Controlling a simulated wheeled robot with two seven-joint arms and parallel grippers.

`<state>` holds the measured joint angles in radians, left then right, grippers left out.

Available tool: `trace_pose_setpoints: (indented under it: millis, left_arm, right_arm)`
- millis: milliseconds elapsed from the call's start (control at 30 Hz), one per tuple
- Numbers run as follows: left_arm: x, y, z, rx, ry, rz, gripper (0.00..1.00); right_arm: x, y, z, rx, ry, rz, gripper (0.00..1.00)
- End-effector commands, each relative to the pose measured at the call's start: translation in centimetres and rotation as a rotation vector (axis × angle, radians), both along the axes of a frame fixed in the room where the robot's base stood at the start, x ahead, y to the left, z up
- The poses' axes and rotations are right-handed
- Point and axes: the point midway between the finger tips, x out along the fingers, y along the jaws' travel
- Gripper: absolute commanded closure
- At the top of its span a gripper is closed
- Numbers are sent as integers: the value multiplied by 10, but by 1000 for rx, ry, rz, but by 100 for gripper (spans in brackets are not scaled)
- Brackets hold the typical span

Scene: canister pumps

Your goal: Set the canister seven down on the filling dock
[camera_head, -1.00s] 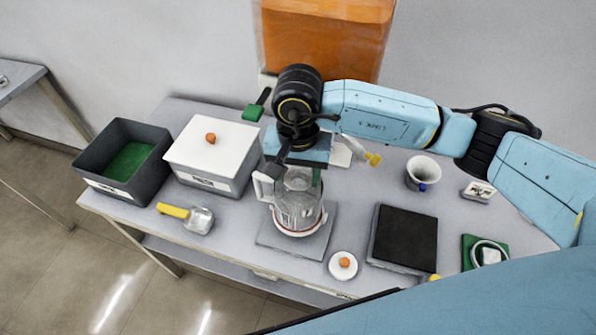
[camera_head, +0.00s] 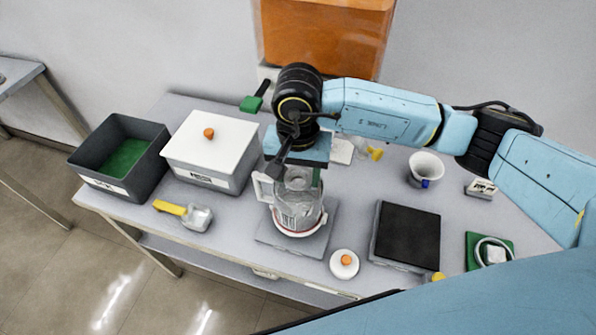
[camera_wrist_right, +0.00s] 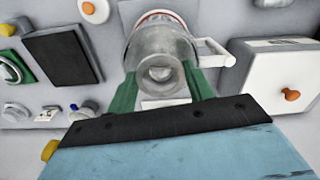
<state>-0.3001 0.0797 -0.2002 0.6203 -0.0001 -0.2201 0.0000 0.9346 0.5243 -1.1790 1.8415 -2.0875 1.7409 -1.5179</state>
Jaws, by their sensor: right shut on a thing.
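A clear canister (camera_head: 297,214) with a white handle and a reddish ring near its base stands upright over a flat grey plate (camera_head: 268,235) at the table's front middle. Whether its base touches the plate is hard to tell. Any number on it is unreadable. My right gripper (camera_head: 296,172) is above the canister, shut on its upper part. In the right wrist view, green fingers (camera_wrist_right: 163,88) lie on both sides of the clear canister (camera_wrist_right: 155,48), its handle to the right. My left gripper is not in view.
A dark open bin (camera_head: 84,165), a white-lidded box (camera_head: 215,143) and a yellow-handled scoop (camera_head: 195,217) are at left. A white lid (camera_head: 344,264), black-topped pad (camera_head: 407,235) and white cup (camera_head: 425,168) are at right. An orange tank (camera_head: 322,40) stands behind.

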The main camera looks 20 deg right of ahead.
Motion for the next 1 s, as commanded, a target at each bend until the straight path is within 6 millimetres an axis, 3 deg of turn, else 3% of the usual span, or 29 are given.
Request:
trace_pose_setpoints:
  millis: [467,500,600,700,1000]
  left_arm:
    - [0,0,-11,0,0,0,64]
    - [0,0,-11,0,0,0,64]
    - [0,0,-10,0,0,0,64]
    - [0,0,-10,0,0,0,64]
    - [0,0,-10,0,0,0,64]
  right_arm:
    - [1,0,-8,0,-2,0,89]
    - [0,0,-8,0,-2,0,47]
    - [0,0,-8,0,-1,0,34]
    - [0,0,-8,0,-1,0,23]
    - [0,0,-6,0,-1,0,23]
